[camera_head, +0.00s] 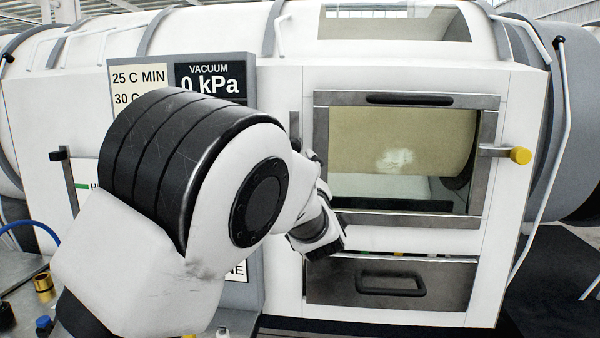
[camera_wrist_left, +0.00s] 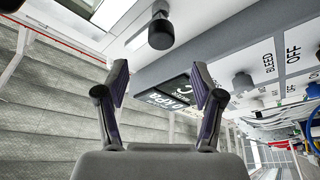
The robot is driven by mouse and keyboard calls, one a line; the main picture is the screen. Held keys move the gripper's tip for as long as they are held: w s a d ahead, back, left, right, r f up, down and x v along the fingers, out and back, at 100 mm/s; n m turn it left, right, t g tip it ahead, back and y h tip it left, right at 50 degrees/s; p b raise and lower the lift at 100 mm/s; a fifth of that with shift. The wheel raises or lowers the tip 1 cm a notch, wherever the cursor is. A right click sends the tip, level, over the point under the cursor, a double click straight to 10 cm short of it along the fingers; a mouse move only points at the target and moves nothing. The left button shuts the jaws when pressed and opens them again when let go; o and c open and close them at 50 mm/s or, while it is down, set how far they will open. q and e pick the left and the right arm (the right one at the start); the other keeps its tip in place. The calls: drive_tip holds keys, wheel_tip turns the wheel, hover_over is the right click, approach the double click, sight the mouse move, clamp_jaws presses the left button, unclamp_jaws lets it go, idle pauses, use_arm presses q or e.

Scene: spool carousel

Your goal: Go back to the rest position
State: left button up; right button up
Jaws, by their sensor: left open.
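My left arm comes in from the left in the head view and crosses in front of the vacuum panel (camera_head: 210,78). Its far end is near the left edge of the windowed door, and its gripper fingers cannot be made out there. In the left wrist view my left gripper (camera_wrist_left: 160,95) is open, with its two fingers apart and nothing between them. Beyond the fingers is the dark panel screen (camera_wrist_left: 170,95), seen at an angle. My right gripper is not in view.
A white machine (camera_head: 400,240) fills the view. It has a closed windowed door (camera_head: 403,98), a yellow-tipped handle (camera_head: 519,155) and a drawer (camera_head: 392,284) below. A bench (camera_head: 20,300) with small parts is at lower left. A black knob (camera_wrist_left: 161,32) is near the left gripper.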

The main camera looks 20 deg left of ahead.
use_arm(q)
drive_tip(key=shift+s+d+f, duration=0.15)
drive_tip(key=shift+s, duration=0.2)
wheel_tip(320, 180, down, 24)
drive_tip(key=s+a+m+g+h, duration=0.2)
drive_tip(key=m+g+h, duration=0.2)
drive_tip(key=m, duration=0.2)
drive_tip(key=s+f+m+g+h, duration=0.1)
drive_tip(key=s+f+m+g, duration=0.1)
drive_tip(key=s+f, duration=0.6)
drive_tip(key=s+f+m+g+h, duration=0.2)
drive_tip(key=s+f+g, duration=0.1)
drive_tip(key=f, duration=0.9)
drive_tip(key=s+f+m+g+h, duration=0.1)
drive_tip(key=s+f+g, duration=0.2)
drive_tip(key=s, duration=0.7)
drive_tip(key=s+d+f+m+g+h, duration=0.1)
drive_tip(key=s+f+m+g, duration=0.1)
drive_tip(key=s+f, duration=0.5)
drive_tip(key=s+d+f+m+g+h, duration=0.1)
drive_tip(key=s+f, duration=0.4)
drive_tip(key=s, duration=0.9)
drive_tip(key=m+g, duration=0.1)
drive_tip(key=g, duration=0.1)
drive_tip(key=shift+s+f+g, duration=0.35)
drive_tip(key=shift+f+g, duration=0.05)
